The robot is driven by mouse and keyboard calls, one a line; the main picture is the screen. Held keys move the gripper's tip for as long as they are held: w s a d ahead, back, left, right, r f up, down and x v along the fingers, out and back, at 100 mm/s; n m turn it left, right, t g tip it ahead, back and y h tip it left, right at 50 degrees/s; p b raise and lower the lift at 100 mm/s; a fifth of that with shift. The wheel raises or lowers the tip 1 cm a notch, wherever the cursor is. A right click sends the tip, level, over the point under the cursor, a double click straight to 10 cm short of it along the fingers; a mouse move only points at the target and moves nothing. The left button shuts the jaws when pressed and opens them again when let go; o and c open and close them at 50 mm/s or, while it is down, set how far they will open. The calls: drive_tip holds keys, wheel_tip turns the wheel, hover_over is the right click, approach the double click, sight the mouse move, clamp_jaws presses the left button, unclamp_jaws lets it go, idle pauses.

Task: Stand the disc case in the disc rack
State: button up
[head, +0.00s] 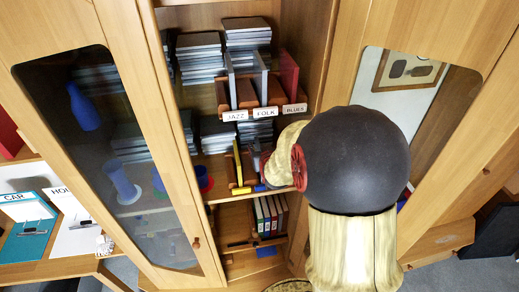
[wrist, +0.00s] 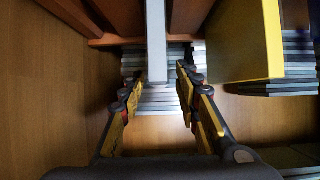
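A grey case (wrist: 156,42) stands on edge in the wrist view, with its near end between my fingertips. My gripper (wrist: 160,80) is open around that end, with a gap on each side. Brown dividers (wrist: 188,16) stand beside the case. A yellow panel (wrist: 248,45) stands close on the right. In the head view the disc rack (head: 247,94) has JAZZ, FOLK and BLUES labels; blue-grey cases (head: 262,75) and a red case (head: 289,74) stand in it. My dark round wrist part hides most of my gripper there.
Stacks of grey cases (head: 200,58) fill the shelves around the rack. Lower down are a yellow upright piece (head: 238,163) and several binders (head: 268,217). Open glazed doors flank the cabinet, the left one (head: 150,120) and the right one (head: 450,150). The cabinet's side walls are close.

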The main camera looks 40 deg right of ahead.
drive_tip(key=shift+s, duration=0.1)
drive_tip(key=v, duration=1.2)
idle(0.4)
drive_tip(key=s+a+f+g+y+b, duration=0.1)
drive_tip(key=s+a+f+g+y, duration=0.1)
drive_tip(key=s+a+f+g, duration=0.4)
drive_tip(key=s+a+n+y+b, duration=0.2)
drive_tip(key=a+b, duration=0.4)
drive_tip(key=a, duration=0.3)
drive_tip(key=s+a+n+t+y+b, duration=0.1)
drive_tip(key=s+a+n+y+b, duration=0.1)
drive_tip(key=s+a+n+b, duration=0.2)
drive_tip(key=a+b, duration=0.3)
drive_tip(key=a, duration=0.3)
drive_tip(key=shift+a+r, duration=0.25)
drive_tip(key=shift+a, duration=0.05)
